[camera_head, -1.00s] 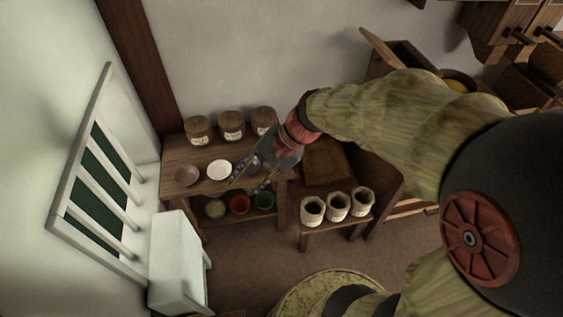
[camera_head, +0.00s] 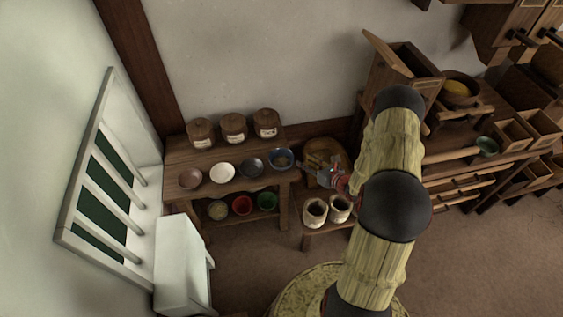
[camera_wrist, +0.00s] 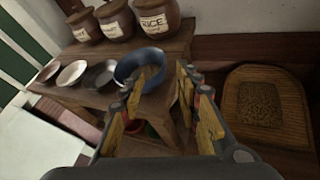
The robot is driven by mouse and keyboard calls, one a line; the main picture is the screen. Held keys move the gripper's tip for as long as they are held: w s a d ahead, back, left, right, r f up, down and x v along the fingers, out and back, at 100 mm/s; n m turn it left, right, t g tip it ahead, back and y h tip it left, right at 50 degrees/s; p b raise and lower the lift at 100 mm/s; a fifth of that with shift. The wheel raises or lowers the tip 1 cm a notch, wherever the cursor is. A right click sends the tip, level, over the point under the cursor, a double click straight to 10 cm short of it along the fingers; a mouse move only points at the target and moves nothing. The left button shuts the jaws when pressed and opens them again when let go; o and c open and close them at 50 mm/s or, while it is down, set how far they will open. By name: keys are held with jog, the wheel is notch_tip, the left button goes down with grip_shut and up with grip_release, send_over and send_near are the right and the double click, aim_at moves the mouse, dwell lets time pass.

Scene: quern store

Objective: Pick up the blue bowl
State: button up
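The blue bowl (camera_head: 279,160) is the rightmost of the bowls in a row on the small wooden table, near its right end. In the wrist view the blue bowl (camera_wrist: 126,67) lies ahead of the fingers, left of centre, upright. My gripper (camera_head: 301,166) is at the bowl's right side in the head view. In the wrist view my gripper (camera_wrist: 163,76) is open, with yellow-padded fingers.
A dark bowl (camera_head: 251,168), a white bowl (camera_head: 222,173) and a brown bowl (camera_head: 190,179) stand to the left. Labelled jars (camera_head: 233,128) stand behind. Red (camera_head: 242,205) and green (camera_head: 267,201) bowls sit on the lower shelf. A woven tray (camera_wrist: 263,98) lies to the right.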

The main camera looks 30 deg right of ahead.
aim_at(290, 157)
jog(key=b+x, duration=0.1)
jog(key=x, duration=0.3)
jog(key=b+x, duration=0.2)
jog(key=x, duration=0.2)
jog(key=f+b+x, duration=0.1)
jog(key=x, duration=0.3)
jog(key=shift+s+d, duration=0.15)
jog(key=shift+s, duration=0.1)
jog(key=shift+r, duration=0.1)
jog(key=shift+c, duration=0.2)
jog(key=shift+c, duration=1.2)
grip_shut()
